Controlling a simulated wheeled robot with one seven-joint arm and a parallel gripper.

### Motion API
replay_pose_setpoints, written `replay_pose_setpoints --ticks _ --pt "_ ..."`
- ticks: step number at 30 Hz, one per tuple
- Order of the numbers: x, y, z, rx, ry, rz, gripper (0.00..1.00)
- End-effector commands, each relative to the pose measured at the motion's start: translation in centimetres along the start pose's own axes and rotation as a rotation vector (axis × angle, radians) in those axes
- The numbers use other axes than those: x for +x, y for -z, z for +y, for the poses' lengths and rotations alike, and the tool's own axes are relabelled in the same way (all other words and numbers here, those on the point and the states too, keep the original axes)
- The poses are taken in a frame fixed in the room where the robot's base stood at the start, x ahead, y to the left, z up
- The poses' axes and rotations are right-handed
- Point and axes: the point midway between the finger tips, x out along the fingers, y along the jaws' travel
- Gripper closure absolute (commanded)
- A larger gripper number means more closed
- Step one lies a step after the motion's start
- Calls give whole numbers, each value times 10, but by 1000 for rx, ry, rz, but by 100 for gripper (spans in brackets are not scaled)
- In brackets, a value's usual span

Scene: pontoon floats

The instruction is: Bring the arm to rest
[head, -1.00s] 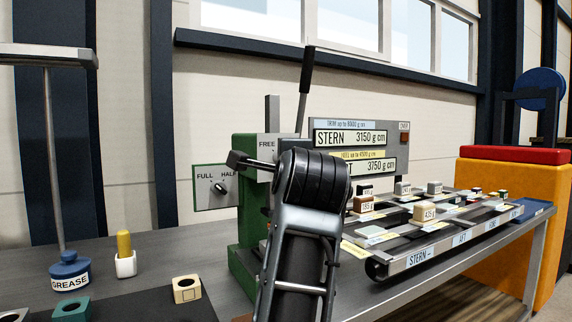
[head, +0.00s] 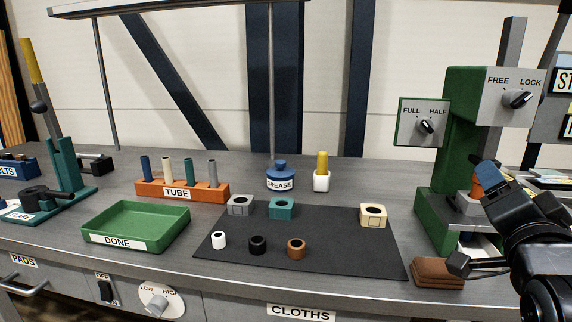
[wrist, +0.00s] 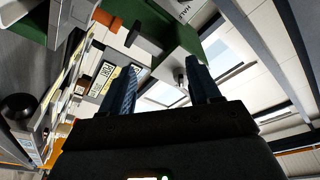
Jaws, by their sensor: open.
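My gripper (head: 488,174) is at the right of the head view, in front of the green press (head: 462,140). Its blue fingers point up and left, beside the press's lower opening. In the wrist view my gripper (wrist: 162,88) shows two blue fingers apart with nothing between them. The black arm links run down to the lower right edge of the head view. Whether the fingers touch the press cannot be told.
A dark mat (head: 320,245) holds several blocks and rings. A green DONE tray (head: 138,222), an orange TUBE rack (head: 180,190) and a blue GREASE pot (head: 281,177) stand to the left. A brown pad stack (head: 437,276) lies below my gripper.

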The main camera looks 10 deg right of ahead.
Motion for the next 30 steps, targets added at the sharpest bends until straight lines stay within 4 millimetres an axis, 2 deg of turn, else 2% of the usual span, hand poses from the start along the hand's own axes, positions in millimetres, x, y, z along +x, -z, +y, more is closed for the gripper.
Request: replay_pose_setpoints --ticks 1,6,11,15,22,30 --pt "-12 -11 10 -65 14 -26 38" --pt "-52 -46 36 -252 79 -107 38" --pt "-98 -73 61 -398 139 -185 38" --pt "-144 -93 82 -502 187 -256 38" --pt "-227 -112 109 -625 253 -366 38" --pt "-329 -111 126 -709 295 -475 38"
